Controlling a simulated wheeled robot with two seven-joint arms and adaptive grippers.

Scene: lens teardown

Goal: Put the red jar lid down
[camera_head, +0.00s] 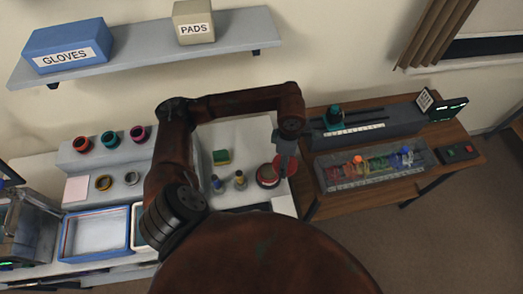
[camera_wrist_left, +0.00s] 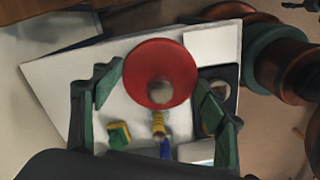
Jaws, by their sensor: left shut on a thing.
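The red jar lid (camera_wrist_left: 160,62) is a red disc with a grey knob, seen large in the left wrist view. It also shows in the head view (camera_head: 287,163), partly hidden by my gripper. My left gripper (camera_wrist_left: 158,97) has its green fingers on either side of the lid and is shut on it. In the head view my left gripper (camera_head: 284,160) hangs over the right end of the white worktop. I cannot tell the lid's exact height. My right gripper is not in view.
A blue-rimmed tray (camera_head: 95,233) is at the left. A wooden table (camera_head: 446,190) with a grey parts tray (camera_head: 372,176) is at the right. A shelf (camera_head: 150,50) hangs behind.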

